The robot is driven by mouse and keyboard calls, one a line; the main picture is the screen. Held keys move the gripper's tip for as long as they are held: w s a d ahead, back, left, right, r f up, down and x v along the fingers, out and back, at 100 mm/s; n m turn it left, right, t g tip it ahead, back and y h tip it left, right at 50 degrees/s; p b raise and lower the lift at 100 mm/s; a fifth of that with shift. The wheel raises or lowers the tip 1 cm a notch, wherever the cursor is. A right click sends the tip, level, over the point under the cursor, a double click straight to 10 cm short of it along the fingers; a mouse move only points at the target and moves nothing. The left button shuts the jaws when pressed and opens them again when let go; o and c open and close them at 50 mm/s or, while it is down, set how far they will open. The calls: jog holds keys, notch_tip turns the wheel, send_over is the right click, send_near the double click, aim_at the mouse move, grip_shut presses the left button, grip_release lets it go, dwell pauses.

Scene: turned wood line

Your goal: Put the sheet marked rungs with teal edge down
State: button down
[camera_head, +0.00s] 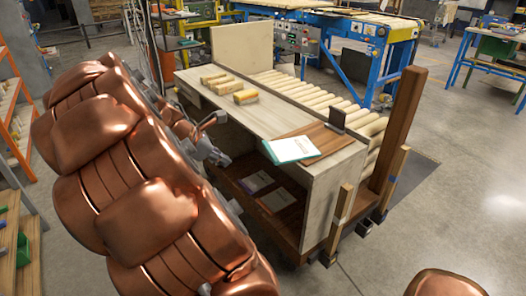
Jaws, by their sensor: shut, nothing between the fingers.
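A white sheet with a teal edge (291,149) lies on the bench top (232,114), partly over a brown wooden board (325,136). Its near side is at the bench's front edge. It carries a small dark mark, too small to read. My gripper (218,143) is shut and empty, at the bench's front side, left of the sheet and apart from it. My copper arm hides part of the bench's left end, and the gripper's fingers are small in this view.
A dark upright block (337,118) stands on the board. Several yellowish wood blocks (214,79) sit farther left. Two sheets (256,183) (277,200) lie on the shelf below. A roller conveyor (308,96) runs behind the bench, and a tall brown post (398,125) stands at right.

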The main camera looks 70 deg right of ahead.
jog(key=s+d+f+n, duration=0.1)
jog(key=s+d+f, duration=0.1)
jog(key=d, duration=0.5)
jog(key=s+d+f+n, duration=0.1)
jog(key=s+d+f, duration=0.2)
jog(key=d, duration=0.5)
jog(key=shift+s+d+f+g+h+p, duration=0.2)
jog(key=shift+f+g+h+p, duration=0.15)
jog(key=shift+f, duration=0.35)
